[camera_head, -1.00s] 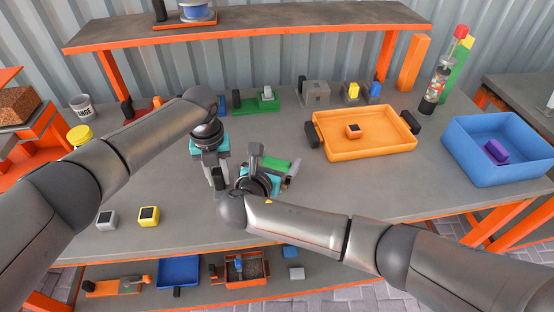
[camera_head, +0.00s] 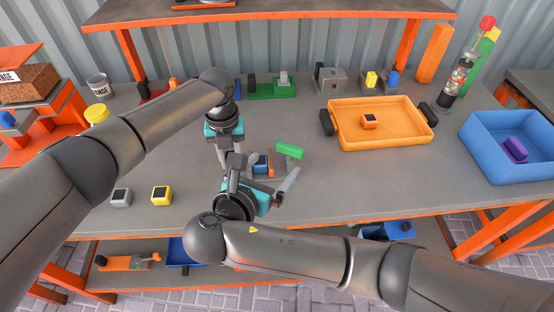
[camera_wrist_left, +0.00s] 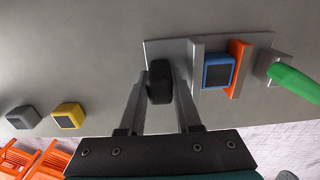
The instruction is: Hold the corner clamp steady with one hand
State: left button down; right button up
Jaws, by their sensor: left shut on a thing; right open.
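The corner clamp stands on the table right of my left gripper (camera_head: 222,158). The left wrist view shows its grey base plate (camera_wrist_left: 178,47), a black knob (camera_wrist_left: 160,82), a blue block (camera_wrist_left: 217,72) between a grey jaw and an orange jaw (camera_wrist_left: 239,68), and a green handle (camera_wrist_left: 296,82). My left gripper (camera_wrist_left: 160,98) is shut on the black knob. In the head view the blue block (camera_head: 260,162) and green handle (camera_head: 289,151) show. My right gripper (camera_head: 271,172) is open, in front of the clamp, its fingers spread and apparently empty. It partly hides the clamp's base.
An orange tray (camera_head: 345,142) holding a small block stands right of the clamp. A blue bin (camera_head: 500,165) is at the far right. A grey cube (camera_head: 121,197) and a yellow cube (camera_head: 161,195) lie at the front left.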

pick_arm(q)
jog(key=shift+a, duration=0.1)
jog(key=c, duration=0.5)
grip_release()
notch_tip(320, 180, up, 18)
jog(key=p, duration=0.8)
jog(key=shift+r, duration=0.25)
dwell(0.3)
